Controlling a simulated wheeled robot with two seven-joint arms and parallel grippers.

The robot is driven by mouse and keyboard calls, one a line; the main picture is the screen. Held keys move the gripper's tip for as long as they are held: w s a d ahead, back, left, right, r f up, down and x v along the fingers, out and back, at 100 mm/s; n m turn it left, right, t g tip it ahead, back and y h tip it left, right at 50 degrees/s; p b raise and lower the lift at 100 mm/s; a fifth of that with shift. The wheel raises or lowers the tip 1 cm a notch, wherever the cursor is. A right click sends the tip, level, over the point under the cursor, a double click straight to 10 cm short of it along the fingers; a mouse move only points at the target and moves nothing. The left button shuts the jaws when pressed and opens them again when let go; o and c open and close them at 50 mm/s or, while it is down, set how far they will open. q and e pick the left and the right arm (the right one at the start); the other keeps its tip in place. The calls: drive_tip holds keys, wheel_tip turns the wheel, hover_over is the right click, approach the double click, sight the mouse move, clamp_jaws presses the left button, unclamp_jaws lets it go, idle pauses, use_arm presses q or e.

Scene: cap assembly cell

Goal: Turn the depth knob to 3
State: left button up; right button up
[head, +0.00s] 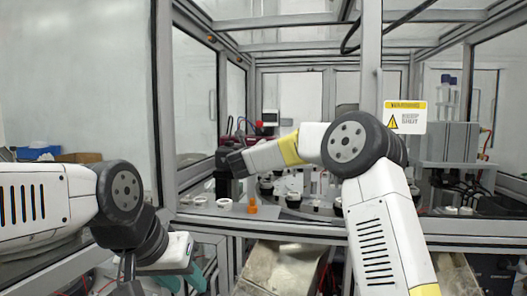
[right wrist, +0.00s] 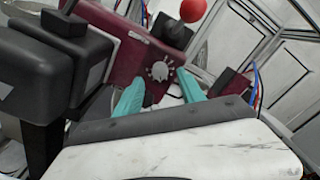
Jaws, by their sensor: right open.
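The depth knob (right wrist: 160,71) is a small pale knob with marks around it, on a dark red housing (right wrist: 118,42) in the right wrist view. The marks are too small to read. My right gripper (right wrist: 160,91) is open, its two teal fingers apart in front of the knob, one toward each side. I cannot tell whether they touch it. In the head view my right arm reaches left into the cell and hides the knob and the right fingertips. My left gripper (head: 184,279) is low at the left, outside the cell, with teal fingers partly visible; its opening is unclear.
A red ball (right wrist: 193,10) on a dark stem stands just above the knob. A black block (right wrist: 35,75) is at the left. In the head view, small white rings (head: 224,203) and an orange part (head: 252,206) sit near the cell's front frame (head: 270,227).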

drive_tip(key=shift+w+d, duration=0.15)
drive_tip(key=shift+w, duration=0.6)
drive_tip(key=shift+w+d, duration=0.15)
drive_tip(key=shift+w, duration=0.55)
clamp_jaws()
drive_tip(key=n, duration=1.7)
drive_tip(key=shift+a+n, duration=0.1)
drive_tip(key=shift+n, duration=0.3)
